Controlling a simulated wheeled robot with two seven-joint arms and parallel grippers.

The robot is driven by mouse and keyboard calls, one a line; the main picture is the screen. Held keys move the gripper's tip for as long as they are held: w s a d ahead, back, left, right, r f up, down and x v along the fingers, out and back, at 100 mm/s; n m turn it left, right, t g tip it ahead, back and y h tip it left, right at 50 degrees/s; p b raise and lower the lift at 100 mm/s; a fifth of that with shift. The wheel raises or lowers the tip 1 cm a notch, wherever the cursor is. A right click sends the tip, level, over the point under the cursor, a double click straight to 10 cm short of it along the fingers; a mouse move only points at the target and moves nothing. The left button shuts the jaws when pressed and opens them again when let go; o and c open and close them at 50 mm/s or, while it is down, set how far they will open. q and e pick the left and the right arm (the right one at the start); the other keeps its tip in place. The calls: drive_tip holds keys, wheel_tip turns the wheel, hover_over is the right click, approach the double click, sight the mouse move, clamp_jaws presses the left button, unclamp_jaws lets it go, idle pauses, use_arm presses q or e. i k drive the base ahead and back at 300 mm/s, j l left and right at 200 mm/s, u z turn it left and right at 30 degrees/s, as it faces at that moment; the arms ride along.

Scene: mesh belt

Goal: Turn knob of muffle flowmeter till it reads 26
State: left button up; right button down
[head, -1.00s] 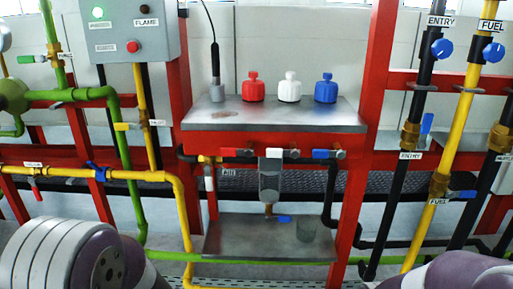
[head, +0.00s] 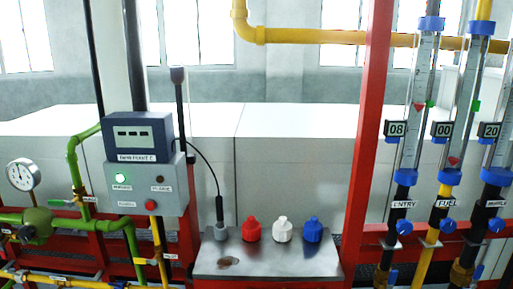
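The muffle flowmeter (head: 497,158) is a clear tube with blue end collars at the right edge, partly cut off by the frame. Its small display (head: 489,130) appears to read 20. A label that looks like MUFFLE is on the black pipe below the tube. A round blue knob (head: 496,225) sits on that pipe under the label. Neither of my grippers is in view.
The entry flowmeter (head: 413,100) reads 08 and the fuel flowmeter (head: 460,105) reads 00, both left of the muffle one. A red post (head: 368,130) stands left of them. A metal shelf (head: 290,264) holds red, white and blue bottles.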

sight(496, 223)
drive_tip(key=z, duration=1.5)
